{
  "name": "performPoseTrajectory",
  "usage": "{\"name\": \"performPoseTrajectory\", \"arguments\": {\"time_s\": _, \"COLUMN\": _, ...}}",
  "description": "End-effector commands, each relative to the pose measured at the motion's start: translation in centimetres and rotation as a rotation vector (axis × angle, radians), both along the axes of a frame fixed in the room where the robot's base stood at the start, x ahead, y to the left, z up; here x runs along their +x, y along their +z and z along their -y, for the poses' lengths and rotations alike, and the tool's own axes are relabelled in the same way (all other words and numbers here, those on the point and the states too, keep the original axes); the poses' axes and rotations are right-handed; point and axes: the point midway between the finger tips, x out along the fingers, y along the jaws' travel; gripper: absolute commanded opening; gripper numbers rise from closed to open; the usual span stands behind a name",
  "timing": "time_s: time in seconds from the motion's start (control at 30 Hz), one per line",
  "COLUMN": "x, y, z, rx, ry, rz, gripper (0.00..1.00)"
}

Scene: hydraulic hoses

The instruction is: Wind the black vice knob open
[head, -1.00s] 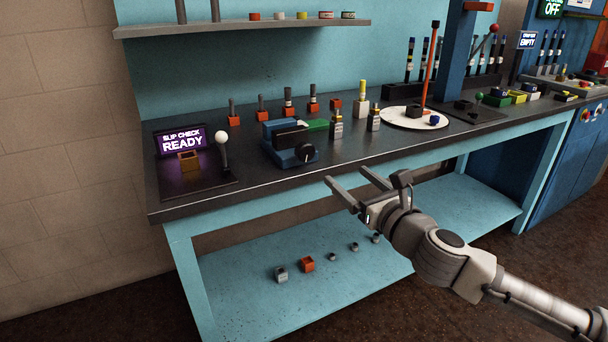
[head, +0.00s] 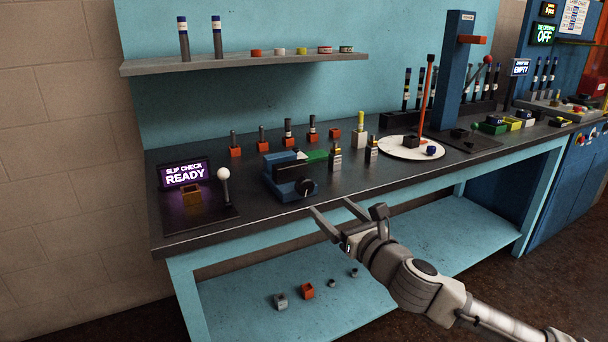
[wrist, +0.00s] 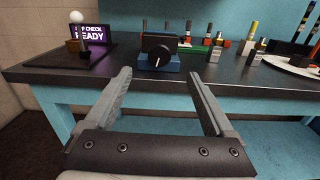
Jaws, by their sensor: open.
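The blue vice (head: 284,186) stands near the front edge of the bench, left of the middle. Its black knob (head: 306,187) faces the front and carries a pale line. In the wrist view the knob (wrist: 158,55) shows ahead, above and between my fingers, with the blue vice body (wrist: 160,65) around it. My gripper (head: 331,213) is open and empty, in front of the bench edge and to the lower right of the knob, apart from it. In the wrist view my open gripper (wrist: 160,88) has both fingers pointing toward the bench.
A slip check stand with a lit READY sign (head: 185,174) and a white-balled lever (head: 224,176) is left of the vice. Small bottles (head: 335,157) stand to its right, then a white turntable (head: 400,151). The bench front edge (head: 220,238) lies between my gripper and the vice.

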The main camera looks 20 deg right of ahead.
Motion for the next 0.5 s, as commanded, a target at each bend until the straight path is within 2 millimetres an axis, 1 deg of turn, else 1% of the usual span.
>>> {"name": "performPoseTrajectory", "arguments": {"time_s": 0.03, "x": 0.9, "y": -0.1, "z": -0.2, "rx": 0.001, "ry": 0.004, "rz": 0.0, "gripper": 0.89}}
{"name": "performPoseTrajectory", "arguments": {"time_s": 0.2, "x": 3.5, "y": -0.5, "z": -0.2, "rx": -0.001, "ry": 0.003, "rz": -0.001, "gripper": 0.89}}
{"name": "performPoseTrajectory", "arguments": {"time_s": 0.5, "x": 8.3, "y": -0.4, "z": -0.5, "rx": -0.001, "ry": 0.003, "rz": -0.001, "gripper": 0.89}}
